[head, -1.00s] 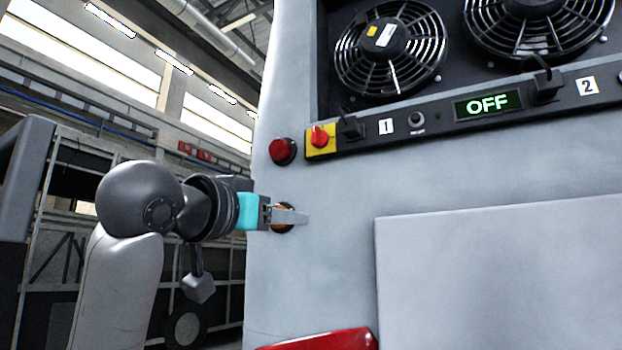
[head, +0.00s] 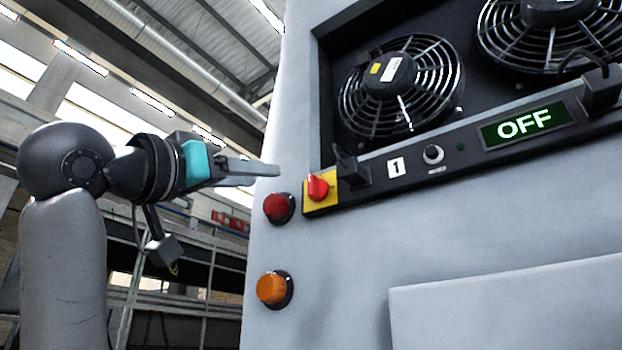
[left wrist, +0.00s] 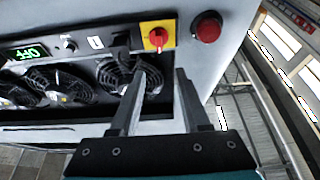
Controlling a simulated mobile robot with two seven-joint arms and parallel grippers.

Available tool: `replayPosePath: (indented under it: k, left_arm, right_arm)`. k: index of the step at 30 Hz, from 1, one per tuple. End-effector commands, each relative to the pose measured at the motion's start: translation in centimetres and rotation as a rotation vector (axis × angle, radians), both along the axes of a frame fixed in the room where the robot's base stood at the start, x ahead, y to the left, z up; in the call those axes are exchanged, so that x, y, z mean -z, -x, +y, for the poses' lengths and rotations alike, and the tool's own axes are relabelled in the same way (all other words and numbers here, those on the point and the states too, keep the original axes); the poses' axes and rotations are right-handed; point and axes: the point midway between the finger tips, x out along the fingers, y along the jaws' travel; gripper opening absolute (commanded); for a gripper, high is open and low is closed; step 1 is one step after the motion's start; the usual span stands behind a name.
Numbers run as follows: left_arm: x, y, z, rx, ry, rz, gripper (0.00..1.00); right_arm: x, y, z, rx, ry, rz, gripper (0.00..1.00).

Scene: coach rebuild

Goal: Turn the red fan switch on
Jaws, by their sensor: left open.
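The red fan switch (head: 318,187) is a red rotary knob on a yellow plate at the left end of the black fan panel. It also shows in the left wrist view (left wrist: 157,38), beyond the fingertips. My left gripper (head: 272,172) is open and empty, to the left of the switch and slightly above it, apart from it. In the left wrist view its two fingers (left wrist: 163,72) point toward the switch, with a gap between them. The display (head: 525,126) reads OFF in green. My right gripper is not in view.
A red round lamp (head: 279,208) sits just left of the switch, with an orange lamp (head: 273,289) below. A black plug (head: 350,167) is close on the switch's right. Two caged fans, one at the left (head: 400,88), sit above the panel.

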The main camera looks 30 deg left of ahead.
Motion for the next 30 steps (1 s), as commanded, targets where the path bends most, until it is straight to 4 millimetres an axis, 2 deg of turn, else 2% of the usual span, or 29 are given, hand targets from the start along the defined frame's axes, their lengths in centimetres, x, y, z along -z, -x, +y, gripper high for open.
replayPosePath:
  k: [2,5,15,21,30]
  left_arm:
    - [-0.8,-1.6,-0.2,0.003,-0.001,0.006,0.46]
    - [-1.7,-3.6,-0.4,0.002,0.0,0.007,0.46]
    - [-4.3,-9.9,-0.8,0.001,-0.001,0.004,0.46]
    - [-5.0,-11.9,-1.0,0.001,-0.002,0.003,0.46]
    - [-5.1,-12.4,-1.0,0.001,-0.001,0.001,0.46]
  right_arm:
    - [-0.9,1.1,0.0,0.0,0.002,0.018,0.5]
    - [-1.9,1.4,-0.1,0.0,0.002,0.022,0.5]
    - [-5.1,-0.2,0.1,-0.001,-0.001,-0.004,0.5]
    - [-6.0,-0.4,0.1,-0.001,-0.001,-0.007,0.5]
    - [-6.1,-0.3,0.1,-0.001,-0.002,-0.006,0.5]
